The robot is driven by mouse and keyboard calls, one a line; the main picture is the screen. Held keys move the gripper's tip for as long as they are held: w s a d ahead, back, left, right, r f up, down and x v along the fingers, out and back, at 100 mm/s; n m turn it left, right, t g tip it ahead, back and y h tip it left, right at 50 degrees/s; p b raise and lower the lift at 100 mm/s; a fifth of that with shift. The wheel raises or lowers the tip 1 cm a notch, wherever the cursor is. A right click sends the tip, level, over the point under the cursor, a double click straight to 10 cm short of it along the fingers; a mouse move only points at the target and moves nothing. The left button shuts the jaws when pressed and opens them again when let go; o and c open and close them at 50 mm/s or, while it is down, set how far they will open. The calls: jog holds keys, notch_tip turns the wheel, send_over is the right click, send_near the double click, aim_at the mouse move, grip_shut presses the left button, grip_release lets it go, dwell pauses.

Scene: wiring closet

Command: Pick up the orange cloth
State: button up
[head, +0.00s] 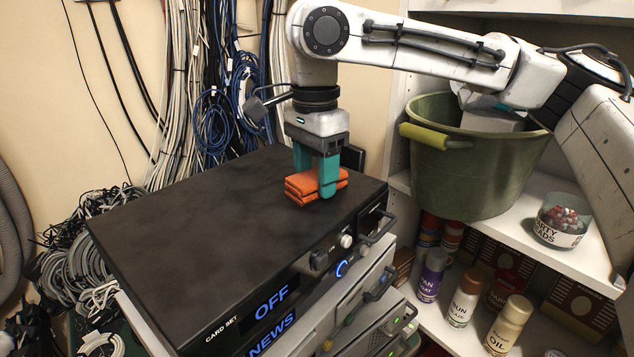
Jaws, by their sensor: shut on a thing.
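The orange cloth (306,190) is folded into a small stack of layers. It is at the right part of the black top (185,240) of a rack unit. My gripper (322,178) points straight down with its teal fingers around the cloth. It is shut on the cloth. One finger hides part of the cloth's front. The cloth is at or very close to the black top; I cannot tell whether there is a gap under it.
A green bucket (475,170) stands on the shelf at the right, behind my arm. A bead jar (562,220) and several bottles (465,300) are on the shelves. Cables (205,100) hang behind the unit. The left of the black top is clear.

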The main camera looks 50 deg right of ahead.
jog(key=shift+c, duration=0.6)
jog(key=shift+r, duration=0.15)
jog(key=shift+r, duration=0.6)
jog(key=s+a+r+b, duration=0.1)
jog(key=s+a+r, duration=0.1)
jog(key=s+r, duration=0.2)
jog(key=s+a+r+b, duration=0.1)
jog(key=s+a+r, duration=0.1)
jog(key=s+r, duration=0.1)
jog(key=s+a+r+b, duration=0.1)
jog(key=s+a+r, duration=0.1)
jog(key=s+r, duration=0.2)
jog(key=shift+s+a+r, duration=0.3)
jog(key=shift+s+a, duration=0.05)
jog(key=shift+s, duration=0.3)
